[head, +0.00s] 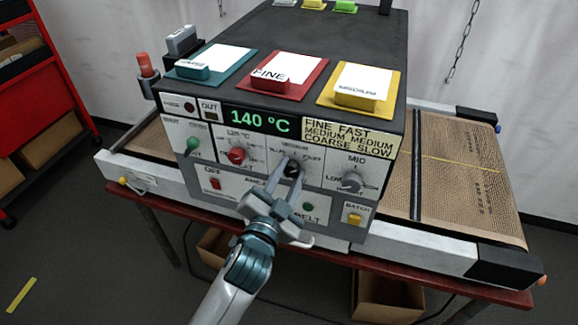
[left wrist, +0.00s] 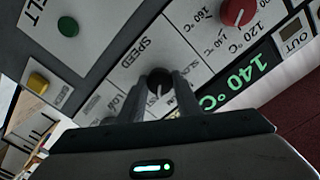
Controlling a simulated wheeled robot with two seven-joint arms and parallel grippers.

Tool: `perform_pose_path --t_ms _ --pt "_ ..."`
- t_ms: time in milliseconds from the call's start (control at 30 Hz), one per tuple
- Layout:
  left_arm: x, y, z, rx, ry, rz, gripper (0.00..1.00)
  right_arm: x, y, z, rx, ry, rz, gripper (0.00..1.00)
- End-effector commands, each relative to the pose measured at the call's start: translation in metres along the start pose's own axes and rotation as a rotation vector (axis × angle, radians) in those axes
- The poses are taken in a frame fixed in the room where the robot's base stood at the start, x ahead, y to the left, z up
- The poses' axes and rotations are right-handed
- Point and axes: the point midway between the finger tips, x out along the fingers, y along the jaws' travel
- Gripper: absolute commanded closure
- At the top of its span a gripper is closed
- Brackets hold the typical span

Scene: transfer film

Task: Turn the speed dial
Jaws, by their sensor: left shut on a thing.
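The speed dial (head: 292,168) is a small black knob on the grey front panel of the machine (head: 330,155). Its label reads SPEED in the left wrist view, where the knob (left wrist: 158,77) shows between the fingertips. My left gripper (head: 287,176) reaches up from below and is shut on this dial. The fingers hide part of the dial and its scale, so I cannot tell exactly where it points. A yellow sign (head: 348,135) on the machine reads FINE FAST, MEDIUM MEDIUM, COARSE SLOW. My right gripper is not in view.
A red knob (head: 236,155) sits left of the dial and a grey knob (head: 351,182) right of it. A green display (head: 262,121) reads 140 °C. Teal (head: 212,63), red (head: 287,75) and yellow (head: 361,87) trays stand on top. A brown conveyor belt (head: 468,170) runs right.

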Motion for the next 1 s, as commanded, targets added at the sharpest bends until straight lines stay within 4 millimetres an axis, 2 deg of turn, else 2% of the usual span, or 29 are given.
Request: perform_pose_path --t_ms 33,300,767,800,867,1000 --pt "0.0000 -0.0009 -0.0012 0.030 -0.002 0.002 0.92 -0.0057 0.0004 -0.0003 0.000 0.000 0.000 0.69" --pt "-0.0002 0.0003 0.0002 0.138 -0.002 0.002 0.92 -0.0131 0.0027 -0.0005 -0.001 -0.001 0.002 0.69" --pt "-0.0001 0.0009 0.0010 0.160 -0.001 0.001 0.92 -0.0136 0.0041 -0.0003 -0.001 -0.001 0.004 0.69" --pt "-0.0001 0.0009 0.0010 0.160 -0.001 0.001 0.68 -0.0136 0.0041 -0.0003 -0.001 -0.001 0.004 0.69" --pt "-0.0001 0.0009 0.0010 0.159 -0.002 0.001 0.53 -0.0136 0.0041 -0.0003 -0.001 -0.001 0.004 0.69" --pt "-0.0001 0.0006 0.0007 0.158 -0.001 0.001 0.51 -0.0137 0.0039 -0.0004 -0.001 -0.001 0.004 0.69"
